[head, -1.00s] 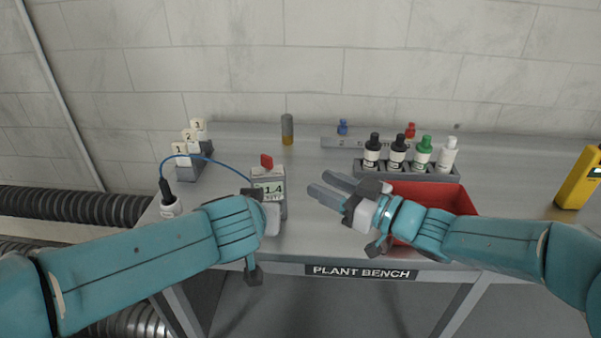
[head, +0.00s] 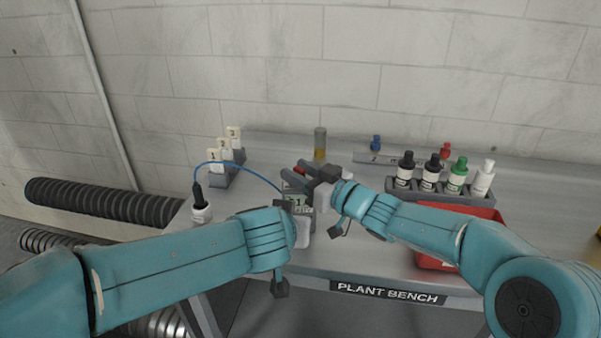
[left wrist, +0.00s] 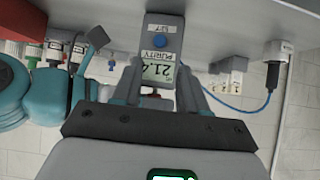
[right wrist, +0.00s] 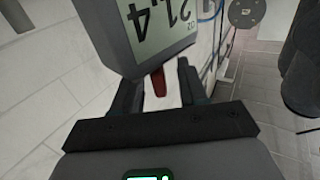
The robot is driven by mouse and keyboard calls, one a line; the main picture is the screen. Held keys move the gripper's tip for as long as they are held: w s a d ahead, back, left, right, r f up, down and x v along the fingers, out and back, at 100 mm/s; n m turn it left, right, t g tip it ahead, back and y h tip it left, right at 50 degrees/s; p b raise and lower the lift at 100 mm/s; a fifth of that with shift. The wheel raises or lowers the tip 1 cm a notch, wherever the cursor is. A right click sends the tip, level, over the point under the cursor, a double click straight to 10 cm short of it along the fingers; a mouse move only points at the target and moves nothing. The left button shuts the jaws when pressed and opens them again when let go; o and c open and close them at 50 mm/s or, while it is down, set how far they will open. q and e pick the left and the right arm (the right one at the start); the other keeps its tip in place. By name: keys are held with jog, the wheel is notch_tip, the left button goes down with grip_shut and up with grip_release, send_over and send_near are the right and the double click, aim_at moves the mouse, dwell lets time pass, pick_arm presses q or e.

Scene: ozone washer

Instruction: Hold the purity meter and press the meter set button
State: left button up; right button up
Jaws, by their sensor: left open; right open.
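The purity meter (head: 299,209) is a grey box on the plant bench, mostly hidden by my grippers in the head view. In the left wrist view the meter (left wrist: 163,50) shows a screen reading 21.4 PURITY and a blue button (left wrist: 158,42) beside a SET label. My left gripper (left wrist: 160,88) is open, with its fingers on either side of the meter; contact is unclear. My right gripper (head: 298,176) is open at the meter's top. In the right wrist view a red part (right wrist: 158,82) by the meter's edge shows between the right fingers.
A blue cable (head: 240,165) runs from the meter to a probe in a white holder (head: 201,212). Numbered blocks (head: 215,158) stand behind it.

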grip_shut()
pick_arm(q)
grip_shut()
dwell(1.5)
